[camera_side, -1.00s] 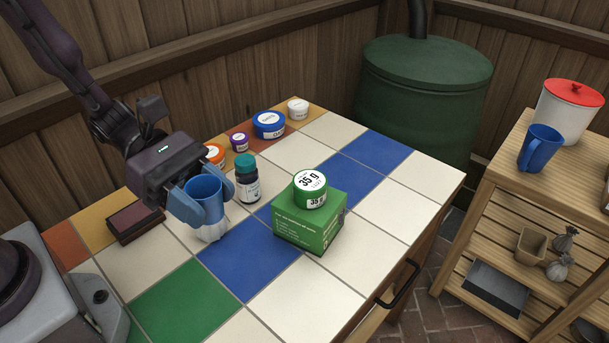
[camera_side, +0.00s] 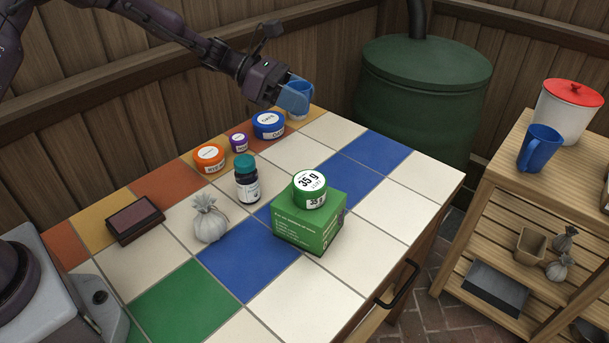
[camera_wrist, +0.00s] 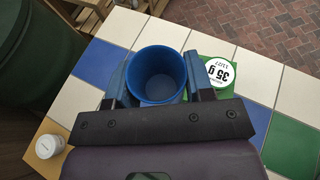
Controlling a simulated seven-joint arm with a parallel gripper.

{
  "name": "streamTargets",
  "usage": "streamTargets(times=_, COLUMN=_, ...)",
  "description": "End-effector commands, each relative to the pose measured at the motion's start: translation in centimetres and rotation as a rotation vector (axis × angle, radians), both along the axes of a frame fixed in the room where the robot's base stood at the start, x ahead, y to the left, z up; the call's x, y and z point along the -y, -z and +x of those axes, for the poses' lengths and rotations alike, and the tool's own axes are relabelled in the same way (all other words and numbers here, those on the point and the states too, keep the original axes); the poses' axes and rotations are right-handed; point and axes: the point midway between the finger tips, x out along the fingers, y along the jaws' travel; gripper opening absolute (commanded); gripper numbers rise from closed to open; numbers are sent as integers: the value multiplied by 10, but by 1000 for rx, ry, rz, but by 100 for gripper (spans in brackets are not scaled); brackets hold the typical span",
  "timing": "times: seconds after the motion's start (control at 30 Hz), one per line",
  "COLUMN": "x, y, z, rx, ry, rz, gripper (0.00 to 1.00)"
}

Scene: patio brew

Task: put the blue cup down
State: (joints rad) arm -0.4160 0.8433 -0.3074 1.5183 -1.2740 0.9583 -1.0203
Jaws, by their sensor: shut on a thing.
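The blue cup (camera_side: 304,88) is held upright in my gripper (camera_side: 294,97), above the far corner of the tiled table in the side view. In the wrist view, my gripper's fingers (camera_wrist: 158,82) are on both sides of the blue cup (camera_wrist: 160,60), and its open mouth faces the camera; it looks empty. In the side view a gripper finger covers part of the cup, and its base is hard to make out. Another blue cup (camera_side: 541,148) with a handle stands on the wooden shelf at the right.
A small white jar (camera_wrist: 50,147) is beside my gripper. Blue (camera_side: 268,126), purple (camera_side: 239,143) and orange (camera_side: 209,157) jars line the far edge. White tiles (camera_side: 395,208) at right are clear.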

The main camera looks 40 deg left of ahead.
Motion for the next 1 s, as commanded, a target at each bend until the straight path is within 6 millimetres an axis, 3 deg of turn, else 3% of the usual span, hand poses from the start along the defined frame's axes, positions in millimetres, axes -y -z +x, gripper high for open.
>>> streamTargets(times=0.1, x=-15, y=1, z=26, rx=3, ry=-44, rz=2, gripper=26)
streamTargets(times=0.3, x=-35, y=2, z=55, rx=4, ry=-104, rz=4, gripper=26)
streamTargets(times=0.6, x=-33, y=80, z=53, rx=-2, ry=-101, rz=1, gripper=26)
streamTargets(times=1.0, x=-33, y=150, z=52, rx=0, ry=-100, rz=3, gripper=26)
